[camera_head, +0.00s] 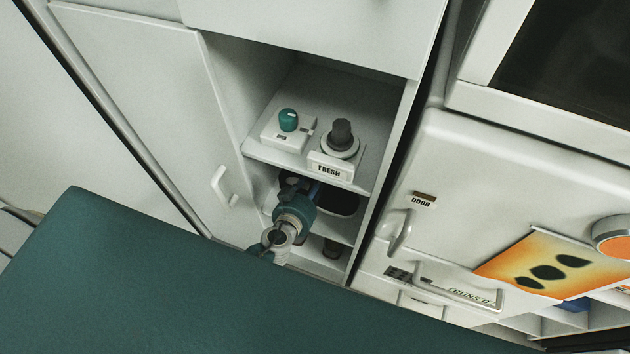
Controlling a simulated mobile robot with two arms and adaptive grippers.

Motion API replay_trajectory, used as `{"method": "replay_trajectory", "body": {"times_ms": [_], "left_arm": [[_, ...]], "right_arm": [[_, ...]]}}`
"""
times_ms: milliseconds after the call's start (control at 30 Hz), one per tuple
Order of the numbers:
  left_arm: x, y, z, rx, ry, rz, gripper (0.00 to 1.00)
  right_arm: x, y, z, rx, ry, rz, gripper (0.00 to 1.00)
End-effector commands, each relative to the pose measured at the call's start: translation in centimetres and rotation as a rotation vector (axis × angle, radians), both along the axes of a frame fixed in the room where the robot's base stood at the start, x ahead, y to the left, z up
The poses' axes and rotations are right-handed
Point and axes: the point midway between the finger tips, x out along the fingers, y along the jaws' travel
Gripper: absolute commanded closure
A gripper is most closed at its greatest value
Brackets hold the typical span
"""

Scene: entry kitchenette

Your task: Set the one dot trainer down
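My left gripper (298,186) reaches into the middle compartment of the open shelf unit (384,145), below the upper shelf. My teal and grey wrist hides most of the gripper, and its fingertips are too dark and small to read. A dark, rounded shape (343,201) lies just right of the gripper in the same compartment. I cannot tell whether it is a trainer, and no single dot can be made out. Whether the gripper holds anything is hidden. My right gripper is not in view.
The upper shelf holds a teal-knobbed device (288,121), a dark-knobbed device (341,135) and a "FRESH" label (330,169). Small brownish items (332,249) sit on the lowest level. A white door with a handle (222,186) is left; an appliance door (500,170) is right.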

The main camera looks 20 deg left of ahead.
Motion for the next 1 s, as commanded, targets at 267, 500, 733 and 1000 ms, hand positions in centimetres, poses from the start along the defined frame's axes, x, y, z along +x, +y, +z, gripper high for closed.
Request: {"method": "replay_trajectory", "body": {"times_ms": [267, 500, 733, 1000], "left_arm": [[-0.1, 0.1, -0.1, 0.001, 0.003, 0.001, 0.58], [-1.8, 0.1, 0.8, 0.0, 0.005, 0.0, 0.58], [-6.5, 0.2, 2.7, 0.0, 0.004, 0.001, 0.58], [-10.4, 0.3, 4.4, 0.001, 0.002, 0.0, 0.58]], "right_arm": [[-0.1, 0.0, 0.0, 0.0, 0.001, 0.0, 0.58], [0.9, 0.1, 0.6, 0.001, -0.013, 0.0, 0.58], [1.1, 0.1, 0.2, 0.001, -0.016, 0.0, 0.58], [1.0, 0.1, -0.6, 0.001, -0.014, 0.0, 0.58]]}}
